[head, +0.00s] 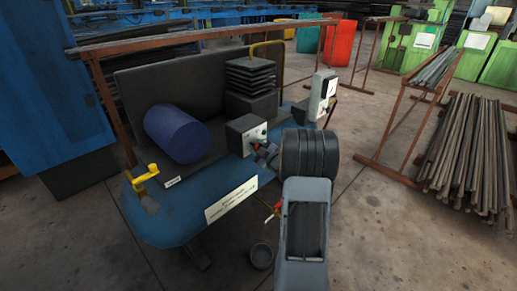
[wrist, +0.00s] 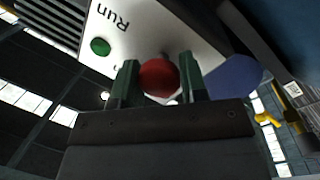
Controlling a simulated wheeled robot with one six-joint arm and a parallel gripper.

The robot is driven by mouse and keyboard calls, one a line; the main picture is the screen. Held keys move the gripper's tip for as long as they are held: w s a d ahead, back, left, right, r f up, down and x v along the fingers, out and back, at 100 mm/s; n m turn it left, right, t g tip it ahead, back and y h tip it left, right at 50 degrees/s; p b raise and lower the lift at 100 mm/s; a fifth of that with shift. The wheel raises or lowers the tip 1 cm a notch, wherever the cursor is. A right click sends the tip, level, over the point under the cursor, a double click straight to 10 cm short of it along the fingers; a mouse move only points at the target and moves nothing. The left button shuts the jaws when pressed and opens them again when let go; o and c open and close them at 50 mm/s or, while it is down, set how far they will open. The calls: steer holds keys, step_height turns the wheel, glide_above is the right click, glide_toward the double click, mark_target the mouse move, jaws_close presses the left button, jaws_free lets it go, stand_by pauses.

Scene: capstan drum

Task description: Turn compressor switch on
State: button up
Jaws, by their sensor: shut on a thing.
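The compressor is a blue tank (head: 165,215) with a dark blue cylinder (head: 177,134) and a dark control box (head: 240,136) on top. The box has a pale front panel (head: 254,136), which fills the upper middle of the wrist view (wrist: 150,28). That panel shows the word "Run", upside down, and a round green light or button (wrist: 100,46). My gripper (head: 266,153) is at the front of this box. In the wrist view its two dark green fingers (wrist: 158,68) are shut on a round red knob (wrist: 158,78) in front of the panel. The knob's mount is mostly hidden.
A yellow lever (head: 146,177) stands at the tank's left end. A small red-handled valve (head: 272,211) hangs below the tank's front, above a grey cup (head: 261,256) on the floor. A pale box on a post (head: 322,95) stands behind my arm.

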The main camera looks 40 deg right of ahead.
steer(key=shift+r, duration=0.1)
steer(key=m+p, duration=0.3)
steer(key=shift+r+m+g+p, duration=0.2)
steer(key=shift+m+g+p, duration=0.1)
steer(key=shift+m+p, duration=0.1)
steer(key=m+p, duration=0.4)
steer(key=shift+d+g, duration=0.1)
steer(key=shift+g, duration=0.2)
steer(key=m+p, duration=0.2)
steer(key=m+y+p, duration=0.1)
steer(key=m+p, duration=0.1)
steer(key=p, duration=0.1)
steer(key=shift+m+g+y+p, duration=0.3)
steer(key=shift+m+g, duration=0.1)
steer(key=shift+f+m+y+p, duration=0.15)
steer(key=shift+m+y+p, duration=0.05)
steer(key=shift+m+p, duration=0.6)
steer(key=shift+f+m+y+p, duration=0.1)
steer(key=shift+m+y+p, duration=0.1)
steer(key=shift+m+p, duration=0.6)
steer(key=shift+m, duration=0.3)
steer(key=shift+f, duration=0.1)
steer(key=o, duration=0.9)
steer(key=shift+d, duration=0.1)
